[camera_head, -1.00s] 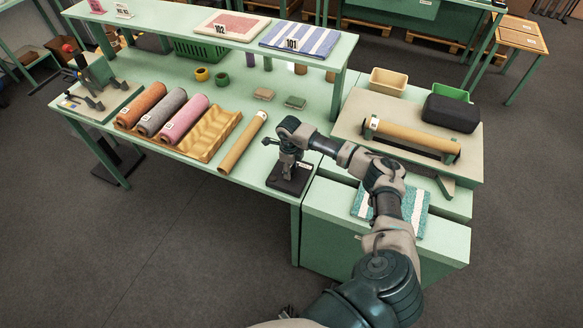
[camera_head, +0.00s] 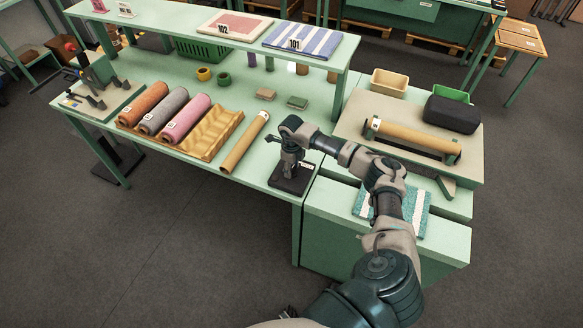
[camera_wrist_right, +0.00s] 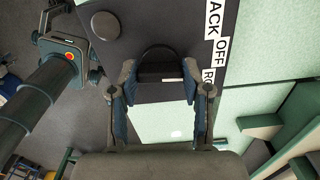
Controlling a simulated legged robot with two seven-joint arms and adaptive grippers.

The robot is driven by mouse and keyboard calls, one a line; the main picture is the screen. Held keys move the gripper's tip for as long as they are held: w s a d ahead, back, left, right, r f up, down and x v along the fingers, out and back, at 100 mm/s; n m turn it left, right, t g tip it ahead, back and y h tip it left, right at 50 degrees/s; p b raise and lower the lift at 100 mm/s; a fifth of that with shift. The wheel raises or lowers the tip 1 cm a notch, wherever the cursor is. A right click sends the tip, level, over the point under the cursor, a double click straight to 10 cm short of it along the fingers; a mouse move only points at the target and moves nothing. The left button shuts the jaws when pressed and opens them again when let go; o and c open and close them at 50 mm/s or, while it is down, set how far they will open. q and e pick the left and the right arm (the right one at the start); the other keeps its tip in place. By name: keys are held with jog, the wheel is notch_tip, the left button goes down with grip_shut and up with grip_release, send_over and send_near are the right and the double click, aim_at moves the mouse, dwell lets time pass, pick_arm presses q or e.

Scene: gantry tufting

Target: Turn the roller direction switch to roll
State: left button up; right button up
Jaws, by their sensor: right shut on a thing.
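The direction switch is a dark panel (camera_head: 289,182) at the front right corner of the green table in the head view. In the right wrist view its black round knob (camera_wrist_right: 160,56) sits between my right fingers, with a short white mark facing the labels. The labels are partly cut off; "ACK", "OFF" (camera_wrist_right: 222,48) and "RO" can be read. My right gripper (camera_head: 284,160) reaches down over the panel. In the wrist view the right gripper (camera_wrist_right: 158,84) is shut on the knob, one finger on each side. Which label the mark points to is unclear. My left gripper is not in view.
A cardboard tube (camera_head: 245,142) lies left of the switch, beside several yarn-coloured rolls (camera_head: 186,118) in a wavy tray. To the right, a tan roller (camera_head: 414,136) rests on a stand and a teal striped mat (camera_head: 424,208) lies on a lower green surface.

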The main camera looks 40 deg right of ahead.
aim_at(292, 167)
jog(key=m, duration=0.4)
jog(key=shift+w+r+p, duration=0.1)
jog(key=shift+r+p, duration=0.05)
jog(key=shift+p, duration=0.15)
jog(key=shift+d+m+p, duration=0.1)
jog(key=shift+m+p, duration=0.3)
jog(key=shift+m, duration=1.5)
jog(key=o, duration=1.2)
jog(key=shift+c, duration=0.2)
notch_tip(292, 167, up, 12)
jog(key=shift+f, duration=0.2)
jog(key=shift+d, duration=0.1)
